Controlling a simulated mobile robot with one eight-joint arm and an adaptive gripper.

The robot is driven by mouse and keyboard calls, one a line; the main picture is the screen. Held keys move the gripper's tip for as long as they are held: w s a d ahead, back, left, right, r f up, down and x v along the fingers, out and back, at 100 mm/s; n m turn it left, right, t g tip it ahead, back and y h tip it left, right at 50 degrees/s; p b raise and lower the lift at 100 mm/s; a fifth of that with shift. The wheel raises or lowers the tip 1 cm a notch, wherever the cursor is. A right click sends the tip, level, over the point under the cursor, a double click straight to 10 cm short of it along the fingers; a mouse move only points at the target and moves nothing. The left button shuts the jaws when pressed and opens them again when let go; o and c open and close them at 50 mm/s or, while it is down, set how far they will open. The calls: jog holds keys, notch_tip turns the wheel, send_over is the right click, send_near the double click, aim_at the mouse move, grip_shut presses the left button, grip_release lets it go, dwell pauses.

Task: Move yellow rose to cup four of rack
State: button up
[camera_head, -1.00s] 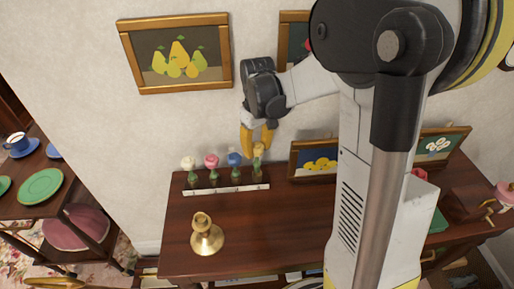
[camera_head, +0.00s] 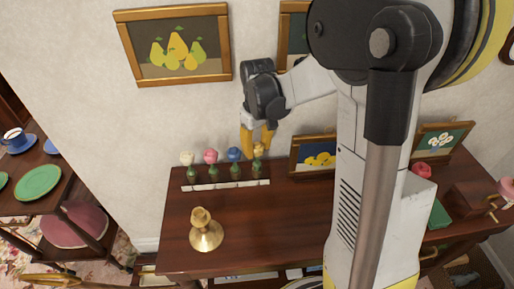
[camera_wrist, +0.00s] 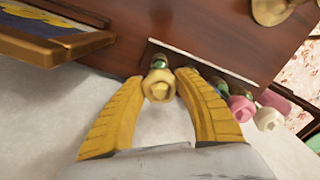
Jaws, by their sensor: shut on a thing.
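The yellow rose (camera_head: 258,149) is at the right end of the rack, over or in its fourth place, with its green stem below the bloom. In the wrist view the yellow rose (camera_wrist: 158,86) sits between my fingertips. My gripper (camera_head: 258,138) points down and is shut on it. The rack (camera_head: 226,185) has a white front strip and stands at the table's back left. Its other places hold a white rose (camera_head: 187,158), a pink rose (camera_head: 211,156) and a blue rose (camera_head: 234,154). Whether the stem's foot rests in the cup is hard to tell.
A brass candlestick (camera_head: 205,236) stands in front of the rack. A framed picture (camera_head: 312,154) leans at the wall, right of my gripper. A pear painting (camera_head: 176,46) hangs above. The table (camera_head: 270,235) is clear at its front middle.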

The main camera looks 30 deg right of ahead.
jog(key=shift+f+b, duration=0.45)
jog(key=shift+f, duration=0.25)
jog(key=o, duration=1)
notch_tip(320, 180, up, 12)
jog(key=shift+r, duration=0.1)
jog(key=s+a+t, duration=0.2)
jog(key=s+a, duration=0.1)
jog(key=s, duration=0.2)
jog(key=s+a+m+t, duration=0.1)
jog(key=s+a+t, duration=0.1)
jog(key=s+a, duration=0.2)
jog(key=s+a+t, duration=0.3)
jog(key=s, duration=0.2)
jog(key=shift+s+a+f+m, duration=0.15)
jog(key=shift+s+f+m, duration=0.2)
jog(key=shift+s+m, duration=0.05)
